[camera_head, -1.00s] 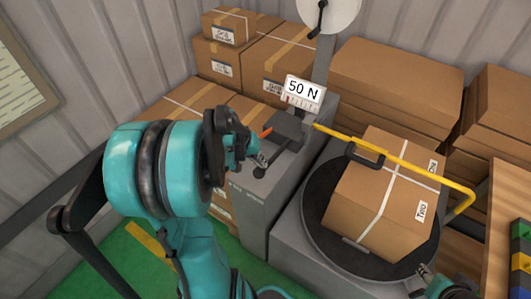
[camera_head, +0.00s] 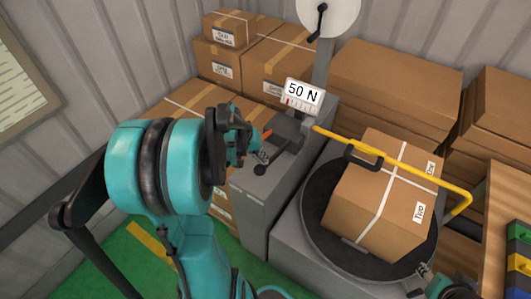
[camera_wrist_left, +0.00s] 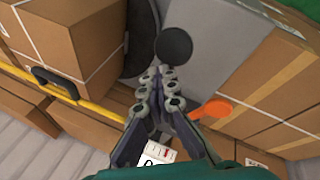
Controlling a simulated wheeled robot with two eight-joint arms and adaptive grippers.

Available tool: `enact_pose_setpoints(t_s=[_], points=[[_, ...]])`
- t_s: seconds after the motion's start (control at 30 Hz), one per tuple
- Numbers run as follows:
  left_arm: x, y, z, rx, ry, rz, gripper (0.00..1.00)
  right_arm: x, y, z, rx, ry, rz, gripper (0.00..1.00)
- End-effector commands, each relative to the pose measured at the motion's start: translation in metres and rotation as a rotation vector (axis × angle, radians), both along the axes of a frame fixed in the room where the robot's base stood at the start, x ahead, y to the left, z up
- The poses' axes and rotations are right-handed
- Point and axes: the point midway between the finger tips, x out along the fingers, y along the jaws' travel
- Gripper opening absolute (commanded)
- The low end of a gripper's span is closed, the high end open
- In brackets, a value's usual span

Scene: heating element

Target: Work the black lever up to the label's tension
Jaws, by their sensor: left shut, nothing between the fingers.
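The black lever (camera_head: 273,157) ends in a round knob and sits on the grey machine post. Its knob shows in the left wrist view (camera_wrist_left: 174,46), just beyond my fingertips. My left gripper (camera_head: 260,156) is shut and empty, close beside the lever; whether it touches the knob I cannot tell. The fingertips show together in the left wrist view (camera_wrist_left: 159,78). The white label (camera_head: 302,93) reads 50 N above a small scale with a red mark near its left end. My right gripper (camera_head: 427,274) shows only partly at the bottom right; its jaws are unclear.
An orange piece (camera_head: 267,133) sticks out beside the lever. A strapped carton (camera_head: 390,190) stands on the dark round turntable (camera_head: 318,222), under a yellow bar (camera_head: 400,163). Stacked cartons (camera_head: 390,85) fill the back. Green floor (camera_head: 120,255) is open at lower left.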

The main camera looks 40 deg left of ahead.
Motion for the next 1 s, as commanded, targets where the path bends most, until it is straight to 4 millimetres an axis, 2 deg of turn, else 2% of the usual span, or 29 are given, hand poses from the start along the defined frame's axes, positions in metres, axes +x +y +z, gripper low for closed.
enact_pose_setpoints(t_s=[0.8,1.0], points=[[0.020,0.002,0.046,0.001,-0.001,-0.001,0.00,0.000,0.000,0.035,0.000,0.000,0.000,0.40],[0.021,0.002,0.048,0.001,-0.001,0.000,0.00,0.000,0.000,0.035,0.000,0.000,0.000,0.40]])
